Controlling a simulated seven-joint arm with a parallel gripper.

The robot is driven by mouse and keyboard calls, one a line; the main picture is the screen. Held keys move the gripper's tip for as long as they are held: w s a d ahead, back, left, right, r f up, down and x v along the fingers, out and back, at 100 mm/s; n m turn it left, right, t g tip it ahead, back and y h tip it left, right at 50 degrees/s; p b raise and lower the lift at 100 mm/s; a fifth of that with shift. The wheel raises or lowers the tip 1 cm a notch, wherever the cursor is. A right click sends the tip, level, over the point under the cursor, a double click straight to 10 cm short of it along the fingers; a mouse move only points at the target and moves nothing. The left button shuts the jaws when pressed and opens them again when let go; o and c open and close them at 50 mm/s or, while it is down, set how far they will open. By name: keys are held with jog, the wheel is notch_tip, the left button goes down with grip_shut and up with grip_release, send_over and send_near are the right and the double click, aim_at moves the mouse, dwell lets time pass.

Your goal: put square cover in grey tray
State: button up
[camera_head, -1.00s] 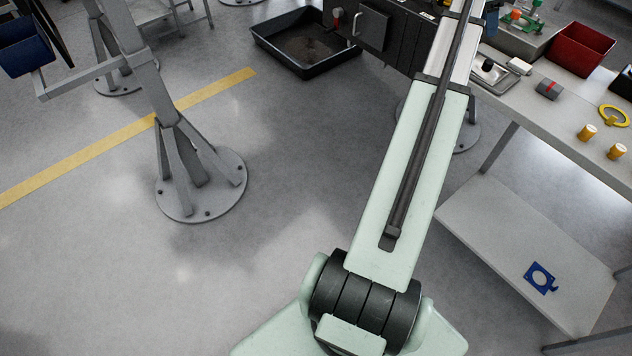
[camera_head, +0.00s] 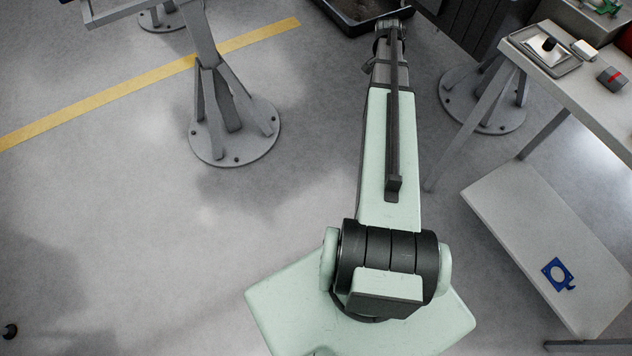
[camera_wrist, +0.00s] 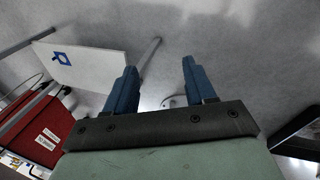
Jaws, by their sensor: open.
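A shallow grey tray (camera_head: 569,68) rests on the workbench at the upper right of the head view. A black knob (camera_head: 549,44) stands up from inside its outline; I cannot tell whether it belongs to a square cover. No other square cover can be made out clearly now. My gripper (camera_wrist: 160,66) shows in the wrist view with its two blue fingers apart and nothing between them. It points over the floor, away from the bench. In the head view my arm hides the gripper's fingers.
On the bench are a white block (camera_head: 585,49) and a grey block with a red stripe (camera_head: 612,78). A blue bracket (camera_head: 558,274) lies on the lower shelf (camera_head: 520,215). A black floor tray (camera_head: 345,20) and a grey stand (camera_head: 225,100) flank open floor.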

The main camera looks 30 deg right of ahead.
jog(key=s+a+f+n+g+y, duration=0.1)
jog(key=s+a+f+n, duration=0.25)
jog(key=a+f, duration=0.8)
jog(key=s+a+f+n+g, duration=0.1)
jog(key=s+a+f+n, duration=0.4)
jog(key=a, duration=1)
jog(key=s+a+f+n+g, duration=0.1)
jog(key=s+a+f+n, duration=0.2)
jog(key=s+a+f, duration=0.2)
jog(key=s+a+f+n+g, duration=0.1)
jog(key=s+a+f+n, duration=0.3)
jog(key=s+a, duration=0.8)
jog(key=x, duration=0.2)
jog(key=shift+s+a+f, duration=0.2)
jog(key=shift+a+f, duration=0.1)
jog(key=shift+f, duration=0.05)
